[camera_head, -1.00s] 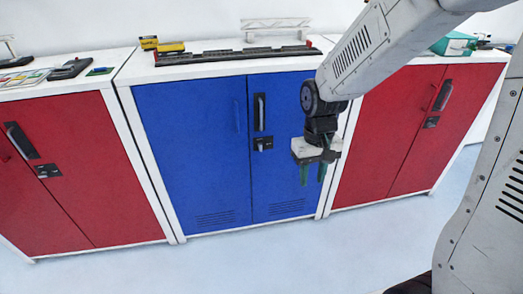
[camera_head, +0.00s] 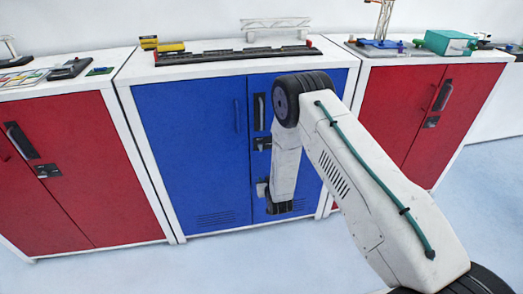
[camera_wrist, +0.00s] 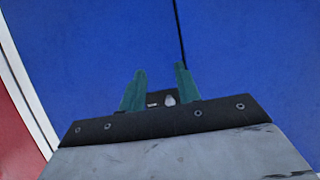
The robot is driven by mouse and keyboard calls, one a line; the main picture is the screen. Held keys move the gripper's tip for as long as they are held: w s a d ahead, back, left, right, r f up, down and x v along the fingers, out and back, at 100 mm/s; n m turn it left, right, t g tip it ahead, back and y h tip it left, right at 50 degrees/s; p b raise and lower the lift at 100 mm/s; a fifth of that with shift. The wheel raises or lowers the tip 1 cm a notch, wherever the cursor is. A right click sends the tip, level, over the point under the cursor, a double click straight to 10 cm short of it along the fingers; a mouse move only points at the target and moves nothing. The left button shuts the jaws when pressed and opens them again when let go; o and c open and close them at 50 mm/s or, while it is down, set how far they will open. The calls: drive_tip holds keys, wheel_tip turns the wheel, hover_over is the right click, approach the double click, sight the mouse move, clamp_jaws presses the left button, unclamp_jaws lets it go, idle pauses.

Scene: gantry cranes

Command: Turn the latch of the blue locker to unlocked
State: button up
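The blue locker (camera_head: 190,150) stands in the middle with both doors shut. Its latch (camera_head: 262,143) is a small dark plate with a light knob, below the black handle (camera_head: 259,111) on the right door. The knob's setting is too small to read. In the wrist view the latch (camera_wrist: 170,100) shows between the fingers, partly hidden by the gripper body. My gripper (camera_wrist: 160,69) is open and empty, with its two green fingers apart, pointing at the blue doors. In the head view my arm hides most of the gripper, which hangs in front of the right door, lower than the latch.
Red lockers stand at left (camera_head: 70,165) and right (camera_head: 400,110), close beside the blue one. A model track (camera_head: 235,55), a yellow block (camera_head: 170,46) and a white truss (camera_head: 275,24) lie on the blue locker's top. The pale floor (camera_head: 110,270) in front is clear.

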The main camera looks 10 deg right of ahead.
sight(261, 148)
drive_tip(key=w+r+t, duration=0.3)
drive_tip(key=r+t, duration=0.2)
drive_tip(key=r, duration=0.3)
drive_tip(key=w, duration=0.7)
drive_tip(key=shift+w+d+r, duration=0.1)
drive_tip(key=shift+w+r, duration=0.05)
drive_tip(key=shift+w, duration=0.2)
clamp_jaws()
